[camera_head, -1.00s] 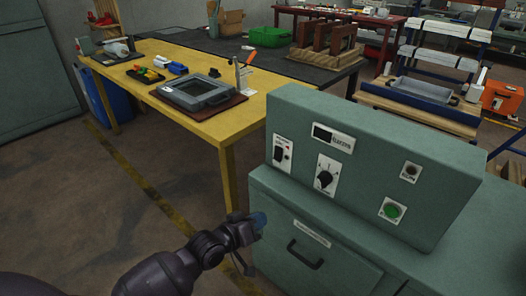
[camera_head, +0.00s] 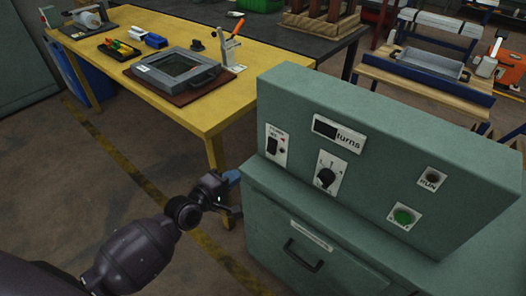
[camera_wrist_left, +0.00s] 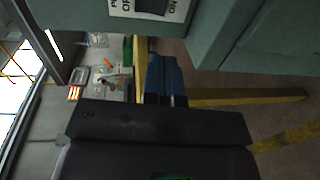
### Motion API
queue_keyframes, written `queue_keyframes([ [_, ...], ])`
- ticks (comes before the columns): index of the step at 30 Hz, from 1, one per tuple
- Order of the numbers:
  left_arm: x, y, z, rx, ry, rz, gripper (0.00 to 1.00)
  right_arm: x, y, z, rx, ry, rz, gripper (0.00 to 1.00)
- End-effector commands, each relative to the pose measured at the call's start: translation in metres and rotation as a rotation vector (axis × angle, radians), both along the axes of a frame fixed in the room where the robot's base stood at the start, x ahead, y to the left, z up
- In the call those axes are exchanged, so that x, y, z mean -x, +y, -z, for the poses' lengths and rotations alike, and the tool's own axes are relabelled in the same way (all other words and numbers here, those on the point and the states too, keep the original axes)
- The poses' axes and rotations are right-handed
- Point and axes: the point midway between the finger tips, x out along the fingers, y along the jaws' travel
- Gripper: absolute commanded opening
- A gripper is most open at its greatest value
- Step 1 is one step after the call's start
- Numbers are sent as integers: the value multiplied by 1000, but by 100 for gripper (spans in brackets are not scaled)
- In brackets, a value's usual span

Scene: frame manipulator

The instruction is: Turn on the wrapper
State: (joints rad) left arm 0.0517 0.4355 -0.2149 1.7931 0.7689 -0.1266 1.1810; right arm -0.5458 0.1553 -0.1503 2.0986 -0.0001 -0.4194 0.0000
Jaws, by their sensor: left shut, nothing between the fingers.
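The wrapper is a green machine with a control box (camera_head: 385,140) on top of a cabinet. On the box's front, a black power switch (camera_head: 273,145) sits at the left. A black rotary knob (camera_head: 326,177) is to its right, below a small display (camera_head: 338,134). A green button (camera_head: 403,216) is at the lower right. My left gripper (camera_head: 236,176) is shut and empty, in front of the box's left end, apart from the switch. The left wrist view shows its blue fingers (camera_wrist_left: 166,78) and part of the switch's ON/OFF plate (camera_wrist_left: 172,8). My right gripper is not in view.
A yellow table (camera_head: 215,110) stands behind at the left, holding a grey frame (camera_head: 177,68) and tools. The cabinet's drawer handle (camera_head: 303,255) is below the control box. Open floor lies left of the cabinet.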

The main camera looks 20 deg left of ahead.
Motion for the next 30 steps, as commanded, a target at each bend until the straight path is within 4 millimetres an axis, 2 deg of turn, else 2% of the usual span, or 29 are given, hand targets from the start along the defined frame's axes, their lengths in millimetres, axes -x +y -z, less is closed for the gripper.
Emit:
queue_keyframes([
  [3, 0, 0, 1, 5, 3, -1, 0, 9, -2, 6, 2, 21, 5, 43],
  [14, -6, -2, 1, 4, 1, -1, 0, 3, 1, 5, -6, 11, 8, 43],
  [20, -31, -11, 6, 5, 2, -1, 0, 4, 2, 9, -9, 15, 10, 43],
  [30, -85, -31, 15, 3, 3, 0, 0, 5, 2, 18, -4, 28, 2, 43],
])
